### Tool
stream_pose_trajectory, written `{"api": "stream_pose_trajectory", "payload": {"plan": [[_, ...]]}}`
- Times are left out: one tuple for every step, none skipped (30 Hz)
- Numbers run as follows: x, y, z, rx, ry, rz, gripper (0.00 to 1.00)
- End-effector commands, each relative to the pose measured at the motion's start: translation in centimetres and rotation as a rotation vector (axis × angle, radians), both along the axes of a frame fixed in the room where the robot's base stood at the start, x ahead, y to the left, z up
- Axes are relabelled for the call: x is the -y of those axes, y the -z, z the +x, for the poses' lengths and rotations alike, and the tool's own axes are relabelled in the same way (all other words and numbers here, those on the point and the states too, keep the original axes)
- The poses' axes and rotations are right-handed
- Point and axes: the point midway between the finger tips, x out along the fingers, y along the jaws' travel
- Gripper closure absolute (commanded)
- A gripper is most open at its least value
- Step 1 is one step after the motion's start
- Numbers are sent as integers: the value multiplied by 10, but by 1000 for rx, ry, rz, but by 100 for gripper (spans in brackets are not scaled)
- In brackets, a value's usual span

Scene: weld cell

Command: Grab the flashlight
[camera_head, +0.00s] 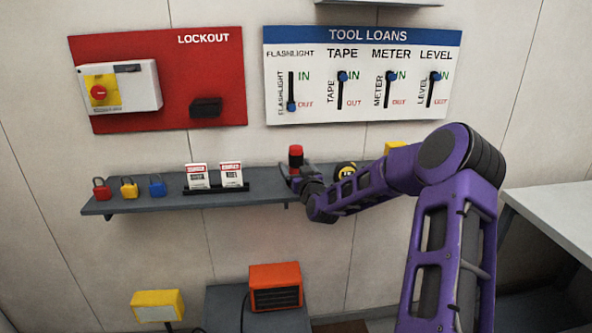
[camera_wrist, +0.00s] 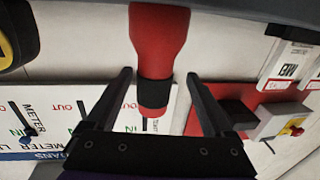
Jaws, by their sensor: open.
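The flashlight (camera_head: 296,153) is red with a black band and stands upright on the grey wall shelf (camera_head: 262,190). In the wrist view the flashlight (camera_wrist: 160,32) appears upside down, with its narrower part between the two fingers. My gripper (camera_head: 299,180) is at the flashlight, in front of the shelf. In the wrist view my gripper (camera_wrist: 158,76) is open, one dark finger on each side of the flashlight, with visible gaps. The flashlight's lower part is partly hidden by my gripper in the head view.
A yellow-and-black tape measure (camera_head: 345,170) sits just right of the flashlight; a yellow item (camera_head: 395,147) is partly behind my arm. Tag holders (camera_head: 214,178) and several padlocks (camera_head: 129,188) are to the left. On the tool board (camera_head: 362,75), the flashlight slider is at OUT, the others at IN.

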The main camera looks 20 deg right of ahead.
Motion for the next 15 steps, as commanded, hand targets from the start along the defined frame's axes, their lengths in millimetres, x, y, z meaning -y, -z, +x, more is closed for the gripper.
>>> {"api": "stream_pose_trajectory", "payload": {"plan": [[2, 0, 5, -1, 1, 3, 13], [3, 0, 9, 0, 1, 3, 13], [5, 1, 14, -1, 2, 4, 13], [6, 1, 18, 1, 2, 4, 13], [7, 2, 23, 0, 1, 4, 13], [8, 2, 28, 0, 1, 3, 13], [8, 2, 32, 1, 0, 3, 13], [7, 2, 35, 0, -1, 3, 13], [8, 2, 40, 1, -1, 2, 13], [8, 2, 42, 0, -1, 1, 13], [8, 2, 44, 0, -1, 1, 13], [8, 2, 46, 0, -1, 1, 13], [8, 2, 47, -1, -1, 1, 13], [8, 2, 48, -1, -1, 0, 13], [8, 2, 48, -1, -1, 0, 13]]}}
